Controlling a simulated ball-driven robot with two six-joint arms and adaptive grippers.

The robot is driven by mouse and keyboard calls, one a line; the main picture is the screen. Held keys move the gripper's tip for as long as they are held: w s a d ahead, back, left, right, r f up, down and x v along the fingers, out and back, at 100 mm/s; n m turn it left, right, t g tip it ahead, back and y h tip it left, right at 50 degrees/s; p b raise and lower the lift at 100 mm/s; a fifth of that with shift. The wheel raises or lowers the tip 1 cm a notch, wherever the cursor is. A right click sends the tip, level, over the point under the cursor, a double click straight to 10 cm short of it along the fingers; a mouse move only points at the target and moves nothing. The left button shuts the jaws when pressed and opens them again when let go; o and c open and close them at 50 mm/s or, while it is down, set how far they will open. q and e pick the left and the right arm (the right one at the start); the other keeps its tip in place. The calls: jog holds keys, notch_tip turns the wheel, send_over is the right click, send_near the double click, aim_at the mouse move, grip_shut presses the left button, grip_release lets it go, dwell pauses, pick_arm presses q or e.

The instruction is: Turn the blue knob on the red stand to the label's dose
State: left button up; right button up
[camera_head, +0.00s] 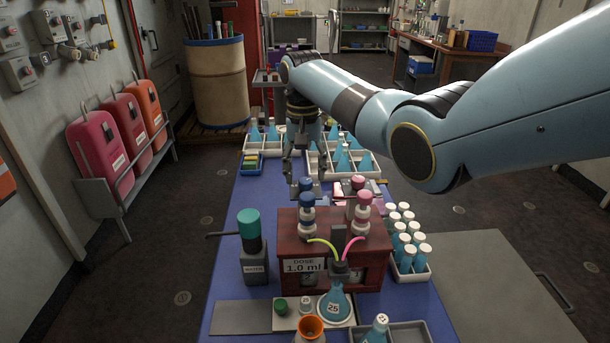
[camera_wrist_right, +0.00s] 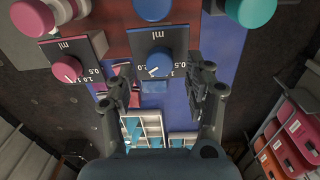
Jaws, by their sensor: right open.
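The dark red stand (camera_head: 291,229) stands on the blue-topped table, with a label (camera_head: 303,265) reading DOSE 1.0 ml. The blue knob (camera_wrist_right: 153,64) sits on a dark dial plate with ml, 0.5 and 1.0 marks in the right wrist view. A white line shows on its face; I cannot tell its exact setting. My right gripper (camera_wrist_right: 162,82) is open, its fingers apart on either side of the knob's line, not visibly touching it. In the head view my right gripper (camera_head: 305,176) is just behind the stand. My left gripper is not in view.
A pink knob (camera_wrist_right: 67,69) on its own dial is beside the blue one. A teal-capped bottle (camera_head: 252,248) stands left of the stand, a vial rack (camera_head: 413,274) to the right. A flask (camera_head: 335,303) is in front. White trays (camera_head: 345,174) lie behind.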

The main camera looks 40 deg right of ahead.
jog(key=shift+f, duration=1.05)
jog(key=shift+c, duration=0.2)
jog(key=shift+s, duration=0.1)
grip_shut()
